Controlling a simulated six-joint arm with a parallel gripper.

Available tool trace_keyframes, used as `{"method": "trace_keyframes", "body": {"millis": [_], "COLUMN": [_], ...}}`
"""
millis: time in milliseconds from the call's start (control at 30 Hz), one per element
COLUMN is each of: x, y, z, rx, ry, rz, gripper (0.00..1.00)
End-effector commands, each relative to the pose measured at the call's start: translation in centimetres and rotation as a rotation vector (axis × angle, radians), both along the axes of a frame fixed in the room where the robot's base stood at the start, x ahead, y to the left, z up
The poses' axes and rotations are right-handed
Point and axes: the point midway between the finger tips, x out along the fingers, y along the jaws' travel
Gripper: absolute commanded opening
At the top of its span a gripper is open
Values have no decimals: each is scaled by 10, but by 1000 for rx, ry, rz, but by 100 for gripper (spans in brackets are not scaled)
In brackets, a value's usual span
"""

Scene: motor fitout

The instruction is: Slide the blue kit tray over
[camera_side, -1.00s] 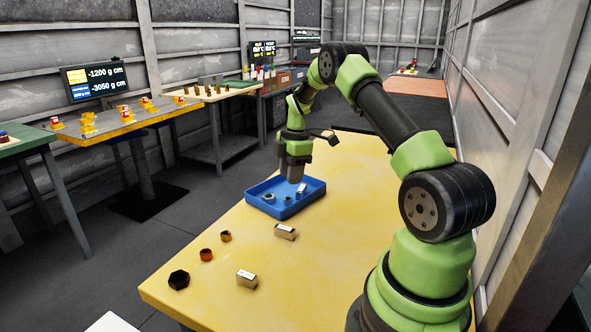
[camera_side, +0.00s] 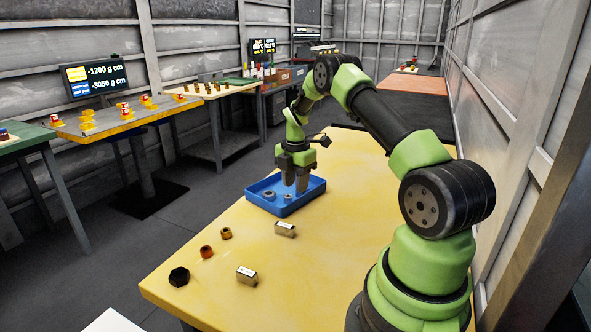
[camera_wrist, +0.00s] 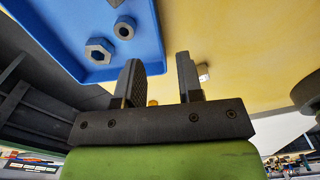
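The blue kit tray (camera_side: 264,204) lies on the yellow table (camera_side: 330,250), and it also shows at the upper left of the wrist view (camera_wrist: 150,52). It holds a hex nut (camera_wrist: 98,50) and a round-holed nut (camera_wrist: 124,27). My gripper (camera_side: 294,190) points down at the right part of the tray in the side view. Its fingers are apart and cover part of the tray's inside. In the wrist view my gripper (camera_wrist: 160,75) has yellow table between its fingers. Whether a finger touches the tray is not clear.
Nearer on the table are two metal blocks (camera_side: 285,230) (camera_side: 246,277), an orange nut (camera_side: 206,252), a brown nut (camera_side: 226,234) and a black hex piece (camera_side: 179,277). The table's left edge runs close past the tray. Table right of the tray is clear.

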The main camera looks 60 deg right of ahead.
Motion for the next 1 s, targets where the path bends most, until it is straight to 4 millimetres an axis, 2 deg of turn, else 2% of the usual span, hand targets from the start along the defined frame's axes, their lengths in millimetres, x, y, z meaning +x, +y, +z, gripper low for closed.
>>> {"method": "trace_keyframes", "body": {"millis": [100, 333, 500, 767, 900, 1000], "x": [-1, 0, 0, 0, 0, 0], "y": [0, 0, 0, 0, 0, 0], "z": [-23, -51, -58, -59, -58, -58], "rx": [3, 2, 0, 0, 0, 0], "ry": [3, -1, -2, -2, -2, -2], "rz": [0, 0, 0, 0, 0, 0], "gripper": [34, 34, 34, 34, 2, 0]}}
